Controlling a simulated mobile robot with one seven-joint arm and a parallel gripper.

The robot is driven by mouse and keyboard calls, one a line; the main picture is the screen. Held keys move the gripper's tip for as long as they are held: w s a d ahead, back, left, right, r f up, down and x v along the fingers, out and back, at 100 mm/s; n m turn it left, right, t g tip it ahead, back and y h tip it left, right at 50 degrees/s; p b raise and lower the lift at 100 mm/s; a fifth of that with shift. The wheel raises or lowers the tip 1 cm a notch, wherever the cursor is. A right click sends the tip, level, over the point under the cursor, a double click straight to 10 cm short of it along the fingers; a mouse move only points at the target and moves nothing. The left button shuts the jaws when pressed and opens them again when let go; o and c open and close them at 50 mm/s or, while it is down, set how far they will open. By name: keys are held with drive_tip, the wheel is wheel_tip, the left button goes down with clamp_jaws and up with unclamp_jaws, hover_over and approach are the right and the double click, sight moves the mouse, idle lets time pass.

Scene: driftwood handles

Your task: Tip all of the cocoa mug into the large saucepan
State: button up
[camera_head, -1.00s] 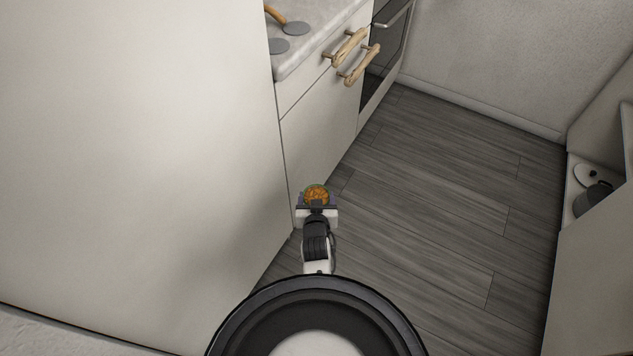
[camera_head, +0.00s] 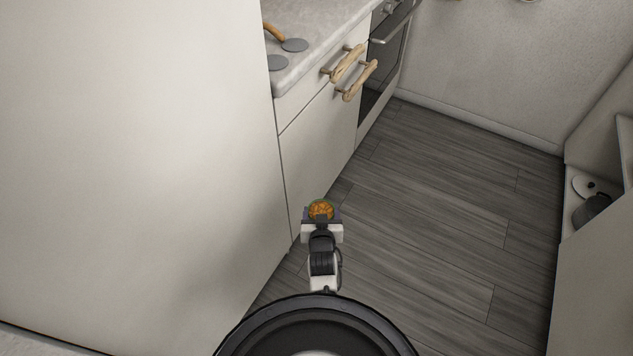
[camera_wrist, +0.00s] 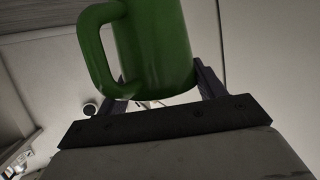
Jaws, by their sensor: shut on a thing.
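My gripper (camera_head: 321,222) is shut on a green mug, the cocoa mug (camera_head: 321,209), held out in front of me above the floor. In the head view the mug shows from above with orange-brown pieces inside a green rim. In the wrist view the green mug (camera_wrist: 155,45) fills the upper middle, its handle (camera_wrist: 95,50) to the left, and the dark gripper fingers (camera_wrist: 170,92) sit at either side of it. The mug looks about upright. I cannot make out the large saucepan for certain; a dark pot (camera_head: 593,207) stands partly hidden in an open shelf at the right.
A tall pale cabinet side (camera_head: 130,170) fills the left. Beyond it is a counter (camera_head: 325,25) with grey discs on top and driftwood handles (camera_head: 350,70) on its front. An oven (camera_head: 385,60) stands farther back. The dark wooden floor (camera_head: 440,200) is clear.

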drive_tip(key=d, duration=0.5)
drive_tip(key=shift+d+r, duration=0.15)
drive_tip(key=shift+d, duration=0.05)
drive_tip(key=shift+w, duration=0.15)
